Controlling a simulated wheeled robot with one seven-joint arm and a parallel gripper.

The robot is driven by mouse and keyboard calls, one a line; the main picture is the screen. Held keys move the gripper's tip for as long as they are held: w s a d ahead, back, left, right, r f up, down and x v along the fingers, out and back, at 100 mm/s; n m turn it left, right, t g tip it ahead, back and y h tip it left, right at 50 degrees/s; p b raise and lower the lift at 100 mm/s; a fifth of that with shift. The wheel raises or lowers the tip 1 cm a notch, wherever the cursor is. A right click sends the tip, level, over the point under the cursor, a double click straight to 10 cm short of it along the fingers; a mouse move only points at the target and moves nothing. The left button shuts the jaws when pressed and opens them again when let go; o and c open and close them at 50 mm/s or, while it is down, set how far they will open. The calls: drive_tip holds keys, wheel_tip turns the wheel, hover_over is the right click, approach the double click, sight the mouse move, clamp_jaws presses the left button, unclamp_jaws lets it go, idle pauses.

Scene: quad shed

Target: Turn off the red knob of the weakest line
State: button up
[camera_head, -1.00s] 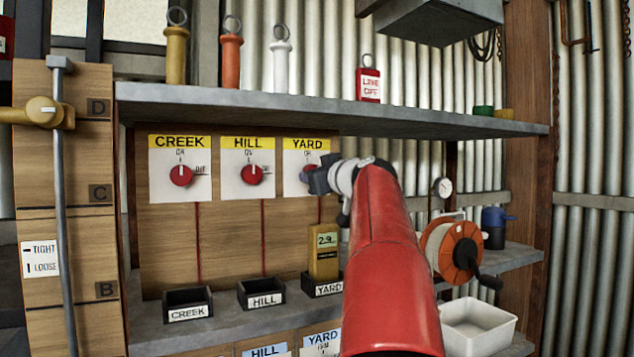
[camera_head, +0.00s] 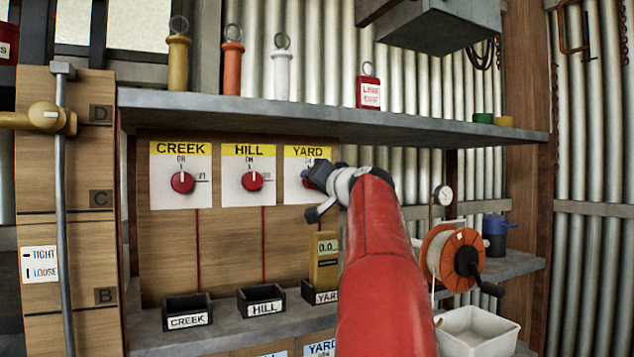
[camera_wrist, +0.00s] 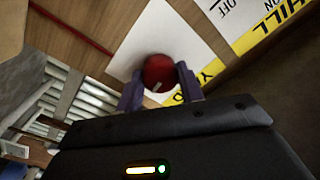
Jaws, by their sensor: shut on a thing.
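Three red knobs sit on white plates under yellow labels: CREEK (camera_head: 182,182), HILL (camera_head: 252,181) and YARD. The CREEK and HILL pointers stand upright at ON. My gripper (camera_head: 312,180) is at the YARD plate (camera_head: 294,189) and mostly covers its knob in the head view. In the wrist view the red YARD knob (camera_wrist: 158,69) sits between the two fingers (camera_wrist: 160,88), which are shut on it. The YARD knob's exact pointer direction is hard to tell. A yellow meter (camera_head: 325,262) stands in the YARD box (camera_head: 322,296); its display appears to read 0.0.
Empty CREEK (camera_head: 187,318) and HILL (camera_head: 262,305) boxes stand on the lower shelf. The upper shelf (camera_head: 330,119) runs above the panel, with a red LINE OFF tag (camera_head: 368,92) on it. An orange reel (camera_head: 452,256) and white tub (camera_head: 478,332) are at right.

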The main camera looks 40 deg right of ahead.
drive_tip(key=shift+m, duration=0.8)
drive_tip(key=o, duration=1)
drive_tip(key=b+v, duration=0.2)
drive_tip(key=v, duration=0.5)
drive_tip(key=shift+s+a, duration=0.15)
drive_tip(key=shift+s, duration=0.25)
